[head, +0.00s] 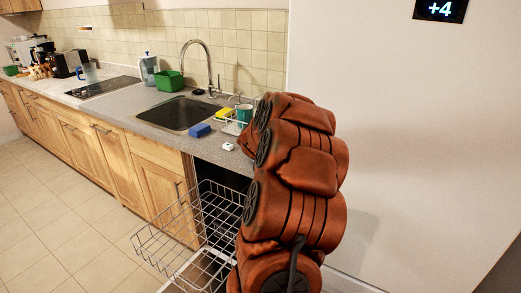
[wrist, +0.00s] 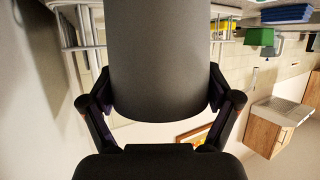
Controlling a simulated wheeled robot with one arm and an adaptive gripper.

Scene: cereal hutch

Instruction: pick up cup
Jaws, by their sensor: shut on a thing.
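A dark grey cup (wrist: 160,50), smooth and rounded, fills the middle of the wrist view. My gripper (wrist: 160,95) is shut on it, with one finger on each side. The cup's far end is cut off by the frame. In the head view my orange arm hides the gripper and the held cup. A teal cup (head: 244,112) stands by the dish rack, just left of my arm.
A dishwasher basket (head: 190,235) is pulled out below the counter. A bare wall is at right.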

